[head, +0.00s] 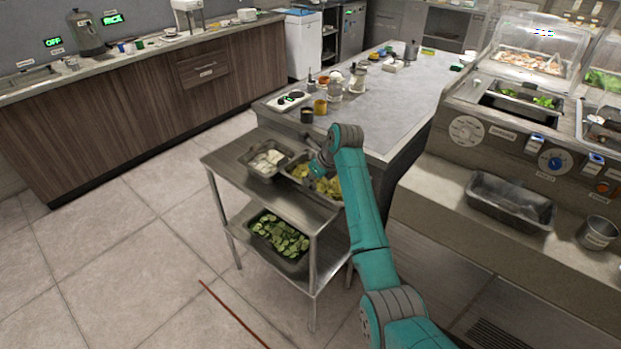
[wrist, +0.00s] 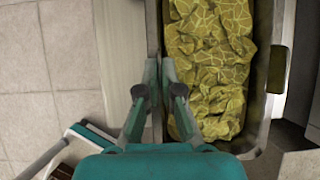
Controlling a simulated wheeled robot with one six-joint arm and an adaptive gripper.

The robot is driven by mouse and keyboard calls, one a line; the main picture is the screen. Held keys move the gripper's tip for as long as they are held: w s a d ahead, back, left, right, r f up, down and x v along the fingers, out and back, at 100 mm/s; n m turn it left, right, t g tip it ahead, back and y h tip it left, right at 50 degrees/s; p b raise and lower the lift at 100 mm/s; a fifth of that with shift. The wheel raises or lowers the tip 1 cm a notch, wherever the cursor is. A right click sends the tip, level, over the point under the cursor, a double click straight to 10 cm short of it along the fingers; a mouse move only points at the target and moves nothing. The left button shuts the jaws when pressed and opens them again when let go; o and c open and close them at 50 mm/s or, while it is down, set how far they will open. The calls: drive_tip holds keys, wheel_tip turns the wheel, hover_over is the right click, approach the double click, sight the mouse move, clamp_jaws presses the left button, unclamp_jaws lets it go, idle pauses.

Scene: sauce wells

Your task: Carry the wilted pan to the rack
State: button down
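The wilted pan, a steel pan of yellow-green crinkled leaves, is at the right end of the two-shelf steel cart's top (head: 228,164) in the head view. In the wrist view the pan (wrist: 264,60) fills the middle and right. My gripper (wrist: 159,66) is at its left wall, with one finger on each side of the rim and the tips close together. It looks shut on that wall. In the head view my gripper (head: 317,168) is above the pan and hides part of it. I cannot tell whether the pan is lifted. I cannot tell which thing is the rack.
A pan of white pieces (head: 264,173) stands left of the wilted pan. A pan of green slices (head: 262,250) is on the cart's lower shelf. The grey island (head: 405,105) is close behind. An empty steel pan (head: 508,205) sits on the right counter. The left floor is open.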

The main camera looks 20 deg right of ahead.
drive_tip(key=shift+f, duration=0.2)
drive_tip(key=c, duration=1.2)
unclamp_jaws()
drive_tip(key=shift+c, duration=0.2)
drive_tip(key=v, duration=1.2)
drive_tip(key=shift+d, duration=0.1)
